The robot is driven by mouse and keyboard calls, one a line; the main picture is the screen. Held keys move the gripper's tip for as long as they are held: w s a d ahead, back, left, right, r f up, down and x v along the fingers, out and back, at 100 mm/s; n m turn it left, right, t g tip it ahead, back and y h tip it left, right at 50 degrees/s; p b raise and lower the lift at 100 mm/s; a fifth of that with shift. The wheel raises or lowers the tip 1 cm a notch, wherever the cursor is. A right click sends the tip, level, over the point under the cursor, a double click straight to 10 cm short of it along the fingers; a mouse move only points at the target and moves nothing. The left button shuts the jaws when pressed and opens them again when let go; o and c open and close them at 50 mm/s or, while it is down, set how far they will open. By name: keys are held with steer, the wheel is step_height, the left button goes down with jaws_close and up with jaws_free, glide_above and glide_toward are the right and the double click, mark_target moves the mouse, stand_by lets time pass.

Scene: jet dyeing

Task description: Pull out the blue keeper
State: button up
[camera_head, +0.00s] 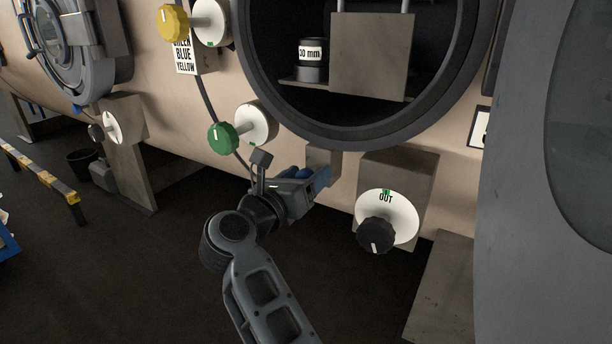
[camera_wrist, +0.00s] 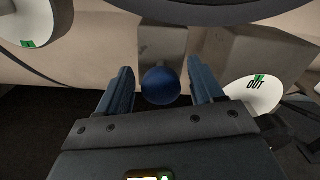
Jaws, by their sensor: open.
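The blue keeper shows as a round blue knob (camera_wrist: 160,86) in the wrist view, in front of a small grey block (camera_wrist: 163,42) under the round opening. In the head view only a bit of blue (camera_head: 292,173) shows behind my gripper, and I cannot tell its edges there. My gripper (camera_head: 316,178) is at the block below the opening's rim. In the wrist view my gripper (camera_wrist: 160,90) is open, with one blue-padded finger on each side of the knob. Gaps show between the knob and both fingers.
A black knob (camera_head: 376,235) on a white dial marked OUT (camera_head: 398,212) stands right of my gripper. A green knob (camera_head: 223,138) is at upper left, a yellow knob (camera_head: 172,22) higher. The round opening's dark rim (camera_head: 370,137) is just above. Dark floor lies open below.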

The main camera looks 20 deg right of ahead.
steer(key=shift+w+d, duration=0.1)
steer(key=shift+d, duration=0.05)
steer(key=shift+c, duration=0.3)
jaws_close()
stand_by(0.3)
